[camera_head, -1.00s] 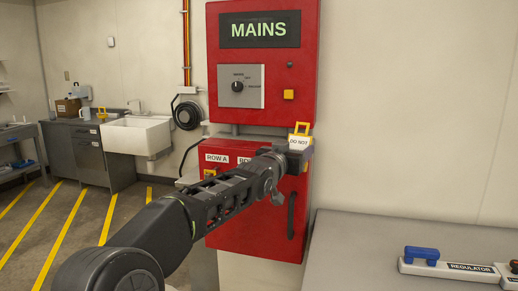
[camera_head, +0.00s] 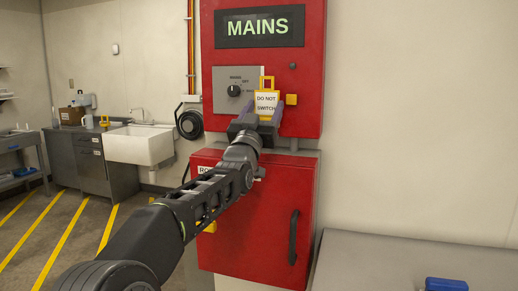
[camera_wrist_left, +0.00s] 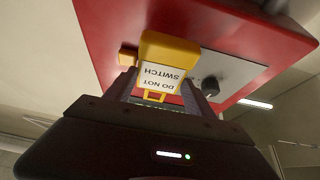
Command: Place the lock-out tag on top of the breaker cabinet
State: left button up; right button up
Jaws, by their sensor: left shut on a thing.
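The lock-out tag (camera_head: 266,103) is yellow with a white DO NOT SWITCH label and a square loop on top. My left gripper (camera_head: 257,117) is shut on it and holds it upright, in front of the lower part of the red MAINS panel. In the left wrist view the tag (camera_wrist_left: 165,62) sits between the fingers of my left gripper (camera_wrist_left: 160,92), its text upside down. The lower red cabinet (camera_head: 265,225), with a black handle and a partly hidden ROW label, is below the gripper. My left arm covers part of its front and top edge. My right gripper is not in view.
The MAINS panel (camera_head: 300,85) stands out above the lower cabinet, with a rotary switch (camera_head: 234,90) and a yellow button (camera_head: 291,99) near the tag. A grey worktop (camera_head: 420,262) is at right, with a blue object (camera_head: 446,284). A white sink (camera_head: 138,145) is at far left.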

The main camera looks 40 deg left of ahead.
pick_arm(q)
notch_tip(320, 180, down, 4)
jog(key=shift+f, duration=0.2)
jog(key=shift+f, duration=1.85)
jog(key=shift+f+b, duration=0.25)
jog(key=shift+b, duration=0.25)
jog(key=o, duration=1.5)
jog(key=shift+r, duration=0.1)
jog(key=shift+c, duration=0.2)
